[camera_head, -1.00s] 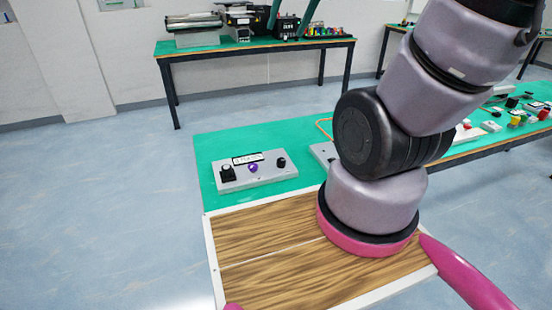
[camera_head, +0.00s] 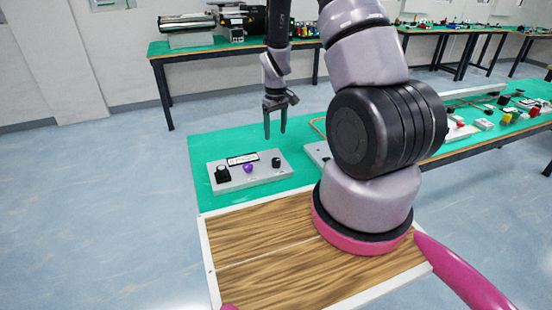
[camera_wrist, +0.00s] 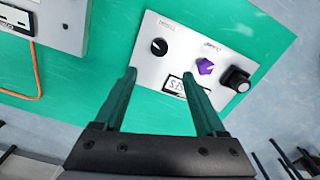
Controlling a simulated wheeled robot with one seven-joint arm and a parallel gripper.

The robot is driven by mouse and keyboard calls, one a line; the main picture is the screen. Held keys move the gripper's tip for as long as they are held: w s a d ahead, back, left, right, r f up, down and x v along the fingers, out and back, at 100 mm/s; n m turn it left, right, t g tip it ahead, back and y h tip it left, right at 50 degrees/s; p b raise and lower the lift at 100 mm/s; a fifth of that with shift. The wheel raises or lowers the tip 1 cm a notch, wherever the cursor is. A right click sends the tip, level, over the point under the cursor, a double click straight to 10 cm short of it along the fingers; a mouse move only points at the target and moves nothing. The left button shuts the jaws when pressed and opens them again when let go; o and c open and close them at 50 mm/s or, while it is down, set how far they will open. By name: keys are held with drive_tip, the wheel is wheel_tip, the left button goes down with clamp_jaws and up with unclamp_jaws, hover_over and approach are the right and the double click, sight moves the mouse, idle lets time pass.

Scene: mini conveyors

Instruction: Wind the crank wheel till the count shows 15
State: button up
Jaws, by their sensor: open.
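A grey control panel (camera_head: 258,180) lies on the green table. It carries a large black knob (camera_head: 222,174) at left, a purple knob (camera_head: 248,168) in the middle and a small black knob (camera_head: 277,162) at right. I cannot tell for sure which is the crank wheel. My gripper (camera_head: 275,132) is open and empty, pointing down above the panel's far right side. In the wrist view my fingers (camera_wrist: 159,73) stand apart, with the small black knob (camera_wrist: 159,46) beyond their tips.
A second grey box (camera_head: 319,153) with an orange cable stands right of the panel, partly hidden by my arm. Small coloured parts lie farther right on the green table (camera_head: 204,195). A bench (camera_head: 185,48) with equipment stands behind.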

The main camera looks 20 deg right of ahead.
sight(276, 160)
wheel_tip(276, 160, down, 12)
drive_tip(key=shift+d+f, duration=0.1)
drive_tip(key=shift+f, duration=0.05)
idle(0.4)
clamp_jaws()
